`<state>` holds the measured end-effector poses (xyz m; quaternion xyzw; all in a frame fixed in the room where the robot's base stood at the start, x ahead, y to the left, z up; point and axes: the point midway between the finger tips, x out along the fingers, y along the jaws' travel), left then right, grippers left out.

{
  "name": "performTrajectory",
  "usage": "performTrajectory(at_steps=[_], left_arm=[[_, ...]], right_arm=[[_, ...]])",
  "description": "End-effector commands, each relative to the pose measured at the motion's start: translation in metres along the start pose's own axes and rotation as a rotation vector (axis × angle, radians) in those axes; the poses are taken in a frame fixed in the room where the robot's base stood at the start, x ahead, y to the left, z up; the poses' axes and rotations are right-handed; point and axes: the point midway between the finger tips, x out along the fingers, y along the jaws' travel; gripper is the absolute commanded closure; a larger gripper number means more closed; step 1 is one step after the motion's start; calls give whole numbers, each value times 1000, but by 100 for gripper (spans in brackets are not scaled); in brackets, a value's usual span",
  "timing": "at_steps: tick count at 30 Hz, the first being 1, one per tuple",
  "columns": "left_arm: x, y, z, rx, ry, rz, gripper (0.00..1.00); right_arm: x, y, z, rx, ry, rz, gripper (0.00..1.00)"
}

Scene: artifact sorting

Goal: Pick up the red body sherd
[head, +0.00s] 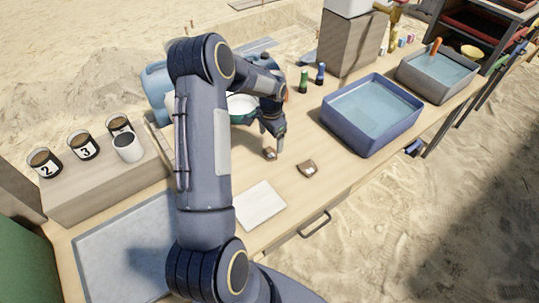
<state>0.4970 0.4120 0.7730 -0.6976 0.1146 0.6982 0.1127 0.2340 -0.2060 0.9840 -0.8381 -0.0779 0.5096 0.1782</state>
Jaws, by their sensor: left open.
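Two small sherds lie on the wooden table in the head view. A brownish sherd (307,168) with a pale patch lies in the open, right of my left gripper (274,146). A smaller brown sherd (270,154) lies right at the fingertips of that gripper, partly covered by them. I cannot tell for sure from their colour which one is the red body sherd. My left gripper points down, low over the table, and is open. Whether its fingers touch the small sherd is not clear. My right gripper is out of view.
A blue basin of water (372,112) stands right of the sherds, a grey basin (437,74) beyond it. A white square tile (260,205) lies in front. Numbered cups stand on a wooden block (100,182) at left. My left arm hides the table's middle left.

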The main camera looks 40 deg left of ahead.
Motion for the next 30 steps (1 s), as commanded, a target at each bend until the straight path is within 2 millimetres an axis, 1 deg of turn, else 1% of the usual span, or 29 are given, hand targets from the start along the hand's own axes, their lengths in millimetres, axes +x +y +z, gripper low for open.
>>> performTrajectory(at_steps=[1,5,9,12,15,21,30], left_arm=[[6,1,1,0,-3,2,17],[21,2,2,-3,-3,4,17],[43,2,2,-1,-3,4,17],[55,2,2,-2,-1,3,17],[60,2,2,-3,0,2,17],[60,2,2,-3,1,1,17],[60,2,1,-2,0,1,56]], right_arm=[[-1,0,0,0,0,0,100],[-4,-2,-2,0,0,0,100],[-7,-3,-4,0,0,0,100],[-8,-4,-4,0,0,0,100],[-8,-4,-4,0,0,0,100],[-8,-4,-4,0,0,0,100],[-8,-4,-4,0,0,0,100]])
